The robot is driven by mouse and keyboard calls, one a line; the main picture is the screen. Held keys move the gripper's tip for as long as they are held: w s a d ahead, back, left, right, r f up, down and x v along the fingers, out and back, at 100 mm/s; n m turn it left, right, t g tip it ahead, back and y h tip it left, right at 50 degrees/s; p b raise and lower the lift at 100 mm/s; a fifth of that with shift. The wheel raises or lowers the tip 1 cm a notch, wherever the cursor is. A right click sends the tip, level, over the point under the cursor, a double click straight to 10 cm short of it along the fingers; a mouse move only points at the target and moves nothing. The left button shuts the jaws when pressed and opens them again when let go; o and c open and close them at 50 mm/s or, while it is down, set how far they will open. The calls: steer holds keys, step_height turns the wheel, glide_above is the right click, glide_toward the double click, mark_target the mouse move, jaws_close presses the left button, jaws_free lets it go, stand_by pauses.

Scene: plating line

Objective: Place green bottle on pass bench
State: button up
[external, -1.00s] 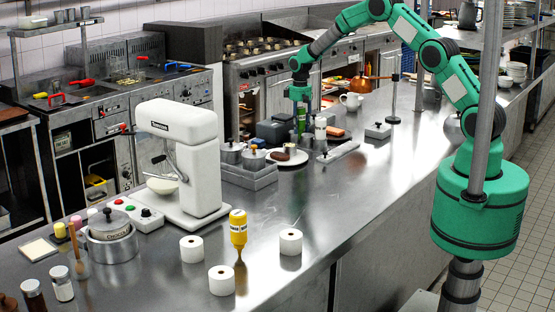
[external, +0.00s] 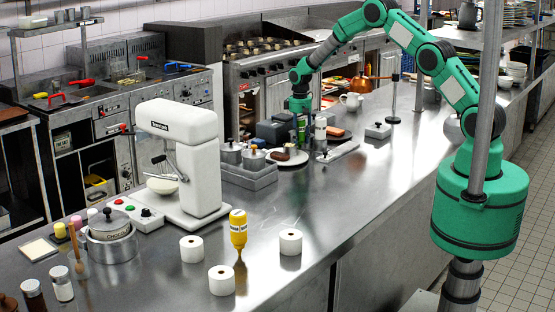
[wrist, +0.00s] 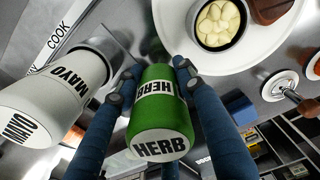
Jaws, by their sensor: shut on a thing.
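The green bottle (wrist: 160,112), labelled HERB, is between the two blue fingers of my gripper (wrist: 153,78) in the wrist view. The fingers are shut on it from both sides. In the external view my gripper (external: 299,104) points down over the far part of the long steel bench (external: 330,205). The green bottle (external: 301,127) is only a small green patch beneath it there. I cannot tell whether its base touches a surface.
A white MAYO bottle (wrist: 50,95) stands close on the left in the wrist view. A white plate (wrist: 262,50) with food lies at upper right. A yellow bottle (external: 238,230), white rolls (external: 290,242) and a mixer (external: 180,150) stand on the nearer bench. The middle is clear.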

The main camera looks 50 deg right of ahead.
mark_target(300, 119)
stand_by(0.3)
steer(key=o, duration=0.8)
step_height(300, 119, up, 12)
steer(key=shift+r, duration=0.1)
stand_by(0.4)
stand_by(0.5)
